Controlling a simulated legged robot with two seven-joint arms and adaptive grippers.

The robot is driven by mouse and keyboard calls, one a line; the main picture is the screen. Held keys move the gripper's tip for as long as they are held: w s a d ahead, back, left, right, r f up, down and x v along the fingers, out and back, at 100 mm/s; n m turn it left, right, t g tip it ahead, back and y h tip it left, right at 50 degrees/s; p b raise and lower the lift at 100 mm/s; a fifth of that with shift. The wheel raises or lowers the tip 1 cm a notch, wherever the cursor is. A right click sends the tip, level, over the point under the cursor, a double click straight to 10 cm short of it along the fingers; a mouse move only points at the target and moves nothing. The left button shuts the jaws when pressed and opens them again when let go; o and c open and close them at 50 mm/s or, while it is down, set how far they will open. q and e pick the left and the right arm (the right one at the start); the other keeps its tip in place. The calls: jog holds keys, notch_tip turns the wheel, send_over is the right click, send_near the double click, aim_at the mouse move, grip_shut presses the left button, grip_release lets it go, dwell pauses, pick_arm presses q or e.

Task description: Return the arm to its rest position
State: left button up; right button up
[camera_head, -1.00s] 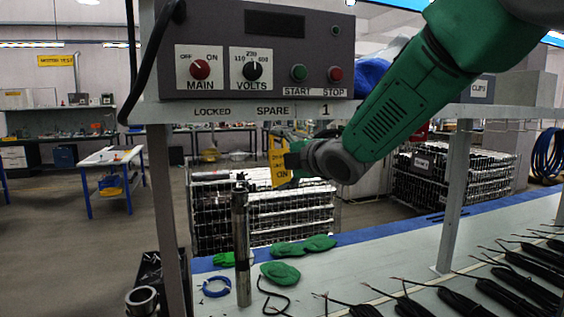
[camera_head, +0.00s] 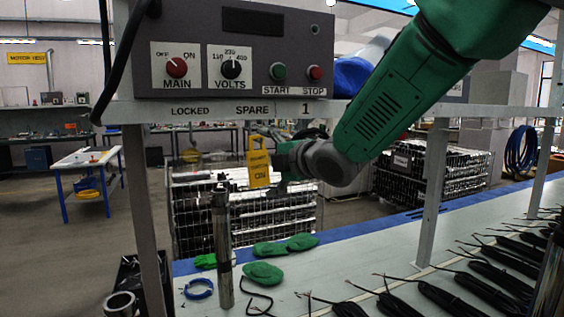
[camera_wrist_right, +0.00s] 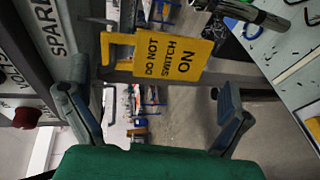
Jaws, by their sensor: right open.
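My right gripper (camera_head: 280,160) is in front of the control box's shelf, its arm coming in from the upper right. In the right wrist view its two fingers are spread (camera_wrist_right: 150,90) with nothing between them. A yellow "DO NOT SWITCH ON" tag (camera_head: 258,168) hangs just left of the gripper, below the "SPARE" label. In the right wrist view the tag (camera_wrist_right: 170,56) lies beyond the fingertips, apart from them. What its upper end hangs on is not clear. My left gripper is not in view.
The grey control box (camera_head: 235,50) and its shelf post (camera_head: 146,210) stand close by. An upright metal pump (camera_head: 223,245), green cloths (camera_head: 263,274), a blue ring (camera_head: 198,289) and black cables (camera_head: 440,300) are on the bench. Wire crates (camera_head: 245,220) stand behind.

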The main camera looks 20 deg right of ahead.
jog(key=v, duration=1)
jog(key=s+f+m+g+h+b, duration=0.1)
jog(key=s+f+m+g, duration=0.15)
jog(key=f, duration=0.85)
jog(key=s+d+f+m+g+h+b, duration=0.15)
jog(key=f+m, duration=0.25)
jog(key=f, duration=0.8)
jog(key=s+f+m+g+b, duration=0.1)
jog(key=s+f+m+g, duration=0.15)
jog(key=f, duration=0.85)
jog(key=s+d+f+m+g+h+b, duration=0.2)
jog(key=s+f+m+g, duration=0.6)
jog(key=s+f, duration=1.9)
jog(key=s+d+m+b, duration=0.1)
jog(key=s+m, duration=0.2)
jog(key=shift+f+m, duration=0.15)
jog(key=shift+m, duration=0.25)
jog(key=shift+w+a, duration=0.1)
jog(key=shift+w, duration=0.05)
